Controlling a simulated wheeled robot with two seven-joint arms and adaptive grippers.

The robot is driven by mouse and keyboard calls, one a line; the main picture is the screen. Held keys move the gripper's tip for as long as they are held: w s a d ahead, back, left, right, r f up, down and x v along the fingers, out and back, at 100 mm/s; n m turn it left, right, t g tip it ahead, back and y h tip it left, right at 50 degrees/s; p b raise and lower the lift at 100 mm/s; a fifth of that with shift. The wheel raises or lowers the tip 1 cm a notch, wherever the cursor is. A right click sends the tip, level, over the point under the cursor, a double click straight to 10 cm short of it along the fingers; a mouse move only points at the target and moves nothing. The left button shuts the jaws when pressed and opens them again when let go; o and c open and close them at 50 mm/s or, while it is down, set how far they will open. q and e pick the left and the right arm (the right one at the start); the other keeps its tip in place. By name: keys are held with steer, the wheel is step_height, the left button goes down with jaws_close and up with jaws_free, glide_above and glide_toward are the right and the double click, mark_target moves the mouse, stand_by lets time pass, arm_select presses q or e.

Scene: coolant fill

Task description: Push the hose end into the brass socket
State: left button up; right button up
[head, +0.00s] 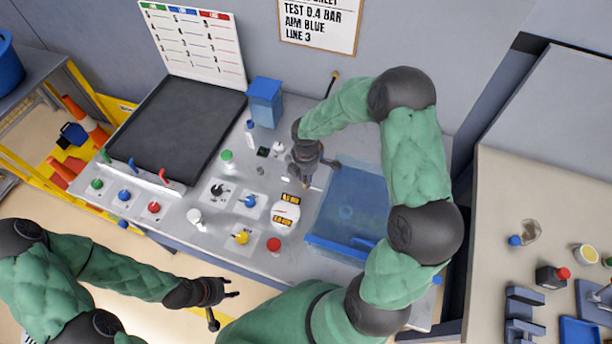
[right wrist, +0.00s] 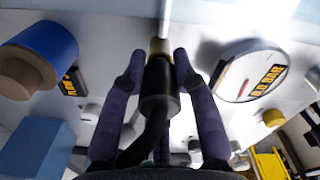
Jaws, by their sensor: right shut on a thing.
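My right gripper (head: 312,178) reaches down over the bench beside the blue tray. In the right wrist view its two fingers (right wrist: 158,75) are closed around the black hose end (right wrist: 159,90), with the dark hose (right wrist: 148,142) curving back below. The brass socket (right wrist: 160,46) lies straight ahead of the hose end and in line with it. The two look touching or very close; I cannot tell whether the end is inside. In the head view the gripper hides most of the hose end and socket. My left gripper (head: 225,303) is open and empty, in front of the bench.
A round gauge (head: 285,214) stands close to the right gripper; it also shows in the right wrist view (right wrist: 247,72). The blue tray (head: 372,190) is to the right. Valves with coloured knobs, such as the yellow one (head: 241,238), crowd the bench front. A blue box (head: 265,100) stands behind.

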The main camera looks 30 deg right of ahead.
steer(key=shift+f+b, duration=0.45)
steer(key=shift+f, duration=0.25)
steer(key=shift+r, duration=0.25)
steer(key=shift+r+p, duration=0.95)
stand_by(1.1)
steer(key=shift+f+b, duration=0.75)
steer(key=shift+f, duration=0.4)
steer(key=o, duration=1)
step_height(320, 180, up, 12)
